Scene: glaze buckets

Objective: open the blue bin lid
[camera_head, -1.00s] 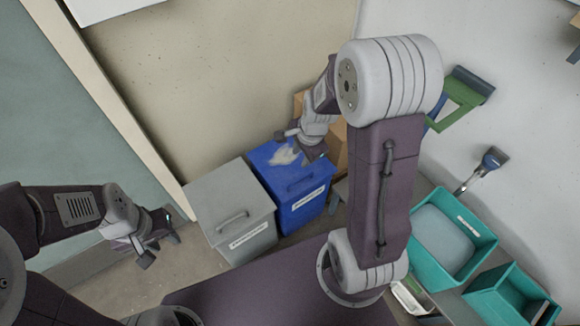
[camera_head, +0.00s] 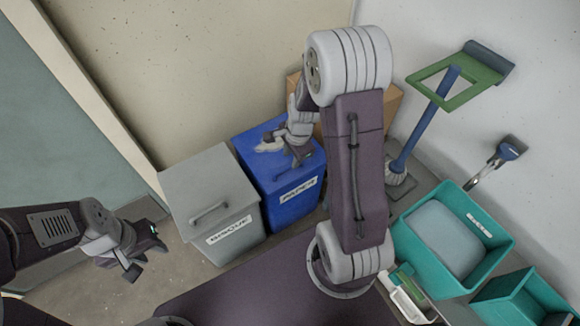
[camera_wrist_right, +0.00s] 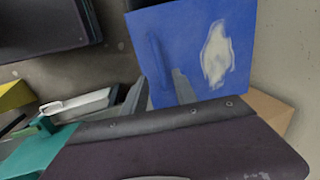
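The blue bin (camera_head: 283,204) stands against the wall with its lid (camera_head: 250,143) down. The lid has a whitish patch on top, and a pale label is on the bin's front. In the right wrist view the blue lid (camera_wrist_right: 185,50) shows its patch and a blue handle bar (camera_wrist_right: 157,58). My right gripper (camera_head: 301,160) is over the lid near its front edge, and hides part of it. Its fingers (camera_wrist_right: 158,95) are apart near the handle, with nothing seen between them. My left gripper (camera_head: 147,260) is open and empty, left of the bins.
A grey bin (camera_head: 190,180) with a handled lid stands directly left of the blue bin. A cardboard box (camera_head: 385,105) is behind it.

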